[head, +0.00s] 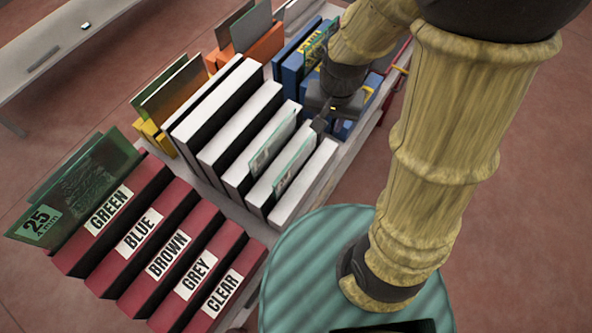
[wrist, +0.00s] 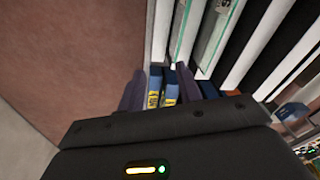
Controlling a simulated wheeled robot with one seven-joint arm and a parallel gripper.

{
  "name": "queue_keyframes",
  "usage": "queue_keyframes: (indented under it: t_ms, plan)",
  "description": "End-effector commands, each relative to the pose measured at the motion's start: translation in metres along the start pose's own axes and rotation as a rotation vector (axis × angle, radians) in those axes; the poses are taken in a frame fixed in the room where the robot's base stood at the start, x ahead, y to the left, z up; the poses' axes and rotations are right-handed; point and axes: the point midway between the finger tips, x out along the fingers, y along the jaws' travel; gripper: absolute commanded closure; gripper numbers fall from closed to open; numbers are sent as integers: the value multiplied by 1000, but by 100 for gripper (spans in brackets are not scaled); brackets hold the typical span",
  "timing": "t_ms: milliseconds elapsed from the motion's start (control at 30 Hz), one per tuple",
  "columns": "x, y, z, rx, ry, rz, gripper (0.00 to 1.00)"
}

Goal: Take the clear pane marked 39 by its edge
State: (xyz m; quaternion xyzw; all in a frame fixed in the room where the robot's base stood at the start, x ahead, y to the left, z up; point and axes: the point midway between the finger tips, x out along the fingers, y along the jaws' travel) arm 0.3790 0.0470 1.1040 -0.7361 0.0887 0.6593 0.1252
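Two clear, faintly greenish panes stand on edge in the slots of the white rack (head: 318,172). One clear pane (head: 294,165) is nearer the rack's right side, and the other clear pane (head: 270,150) is one slot to its left. Their edges also show in the wrist view (wrist: 186,30). I cannot read a 39 on either. My gripper (head: 320,122) is just beyond the far end of the white rack. In the wrist view its two dark fingers (wrist: 160,92) stand apart with no pane between them. The arm hides part of the area behind it.
A blue rack (head: 291,72) with yellow-labelled items is behind the gripper. A red rack (head: 150,250) labelled by colour stands at front left, holding green panes (head: 85,195). Yellow (head: 150,135) and orange (head: 262,48) racks hold other panes. Floor at right is clear.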

Motion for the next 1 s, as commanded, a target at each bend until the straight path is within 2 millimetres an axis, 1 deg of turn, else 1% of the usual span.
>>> queue_keyframes:
  t_ms: [33,100,200,300,433,667,767,867,1000]
  plan:
    - [19,-15,0,51,-26,11,65]
    - [34,-33,0,141,-52,29,65]
    - [51,-53,2,249,-75,57,65]
    - [61,-66,3,322,-83,75,65]
    - [64,-72,4,359,-88,85,65]
    - [63,-71,4,360,-87,85,65]
    - [66,-71,4,360,-88,85,65]
    - [76,-70,5,361,-90,88,65]
    - [100,-68,8,361,-90,89,65]
